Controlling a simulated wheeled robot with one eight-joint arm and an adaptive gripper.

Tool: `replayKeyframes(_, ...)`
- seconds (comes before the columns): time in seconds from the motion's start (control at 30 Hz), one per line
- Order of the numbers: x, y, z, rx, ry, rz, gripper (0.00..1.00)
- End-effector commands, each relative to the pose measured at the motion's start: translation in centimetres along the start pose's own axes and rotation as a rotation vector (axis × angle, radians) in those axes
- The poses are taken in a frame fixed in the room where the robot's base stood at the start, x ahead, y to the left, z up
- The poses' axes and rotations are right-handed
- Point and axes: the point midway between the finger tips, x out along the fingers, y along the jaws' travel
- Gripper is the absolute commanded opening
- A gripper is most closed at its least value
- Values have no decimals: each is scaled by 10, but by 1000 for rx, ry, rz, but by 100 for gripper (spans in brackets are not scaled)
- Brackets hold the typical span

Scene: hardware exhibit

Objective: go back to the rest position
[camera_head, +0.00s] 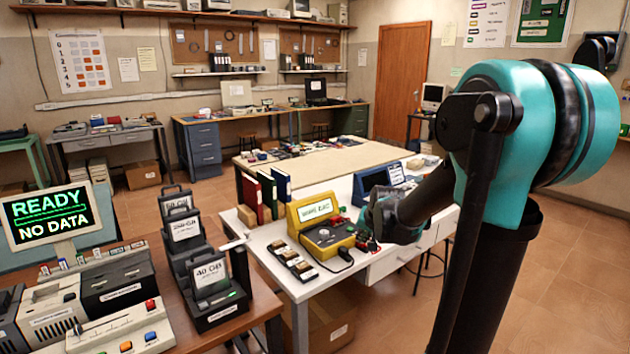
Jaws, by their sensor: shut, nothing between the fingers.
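My arm rises on the right side of the head view and reaches left and down over the white table. Its end, my gripper (380,222), is dark and small in the picture. It appears just right of the yellow device (322,228) with the "WIRING ELEC" style label screen. The gripper is shut and holds nothing. Its fingertips are hard to make out against the dark parts behind, and I cannot tell whether it touches the device or the table.
The white table (385,262) also bears a blue-cased device (372,181), upright binders (267,192) and a small tray of parts (293,258). At front left, a wooden bench holds black cases (213,290) and a "READY NO DATA" screen (48,213). Open floor (560,290) lies right.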

Motion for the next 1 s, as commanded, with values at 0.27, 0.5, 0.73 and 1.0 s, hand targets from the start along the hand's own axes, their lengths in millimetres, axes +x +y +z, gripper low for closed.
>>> replayKeyframes(0.27,-54,67,139,-219,-133,96,0)
replayKeyframes(0.5,-77,108,220,-344,-219,142,0)
replayKeyframes(0.73,-81,118,239,-374,-240,152,0)
replayKeyframes(1.0,-81,118,238,-373,-239,152,0)
